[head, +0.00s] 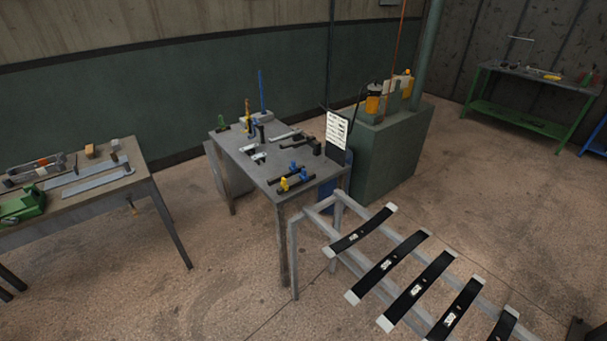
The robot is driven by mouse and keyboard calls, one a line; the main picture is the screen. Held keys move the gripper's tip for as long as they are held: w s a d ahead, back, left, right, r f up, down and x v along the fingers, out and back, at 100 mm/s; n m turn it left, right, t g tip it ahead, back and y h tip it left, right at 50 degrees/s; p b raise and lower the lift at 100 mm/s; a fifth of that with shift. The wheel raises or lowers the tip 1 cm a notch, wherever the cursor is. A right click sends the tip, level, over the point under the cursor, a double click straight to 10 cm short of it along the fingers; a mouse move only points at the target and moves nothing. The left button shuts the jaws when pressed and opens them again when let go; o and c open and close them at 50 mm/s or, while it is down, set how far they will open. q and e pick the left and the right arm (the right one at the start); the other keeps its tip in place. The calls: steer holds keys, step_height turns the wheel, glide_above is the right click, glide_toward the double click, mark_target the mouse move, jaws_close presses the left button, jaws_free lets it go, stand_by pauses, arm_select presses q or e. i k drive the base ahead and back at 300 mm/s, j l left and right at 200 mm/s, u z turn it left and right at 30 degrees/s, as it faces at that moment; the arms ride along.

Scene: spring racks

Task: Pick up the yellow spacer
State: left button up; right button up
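The left yellow piece (284,184) is upright at the bar's left end. Neither of my grippers is in view.
A spring rack (295,250) with several dark leaf springs stands at front right, close to the middle table. A workbench (150,190) with tools is at left. A green cabinet (385,160) stands behind right. Open floor (215,270) lies between workbench and rack.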

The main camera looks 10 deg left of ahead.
mark_target(283, 184)
steer(key=i+j+z, duration=0.3)
steer(key=j, duration=0.2)
steer(key=i+j+z, duration=0.1)
steer(key=j+z, duration=0.2)
steer(key=j, duration=0.2)
steer(key=i+j+z, duration=0.1)
steer(key=j+z, duration=0.15)
steer(key=j, duration=0.3)
steer(key=j+z, duration=0.3)
steer(key=j, duration=0.3)
steer(key=i, duration=0.05)
